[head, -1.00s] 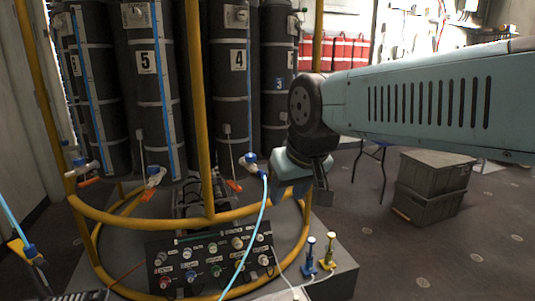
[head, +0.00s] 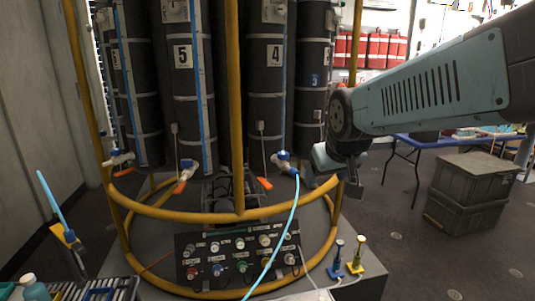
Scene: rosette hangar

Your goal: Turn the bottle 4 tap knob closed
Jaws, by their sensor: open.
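Bottle 4 (head: 268,100) is a tall dark cylinder with a white "4" label, standing behind the yellow rail. Its tap (head: 285,162) at the lower front has a blue and white body with a light blue hose attached, and an orange piece shows below it. My gripper (head: 345,183) is just right of this tap, apart from it, by the yellow rail. Its jaws are open and look empty. The exact position of the tap knob is too small to tell.
A yellow tubular rail (head: 160,207) rings the bottles, with an upright post (head: 236,110) left of bottle 4. Bottle 5 (head: 185,90) stands to the left. A knob panel (head: 240,257) lies below. Grey crates (head: 470,190) and a blue table (head: 440,140) stand right.

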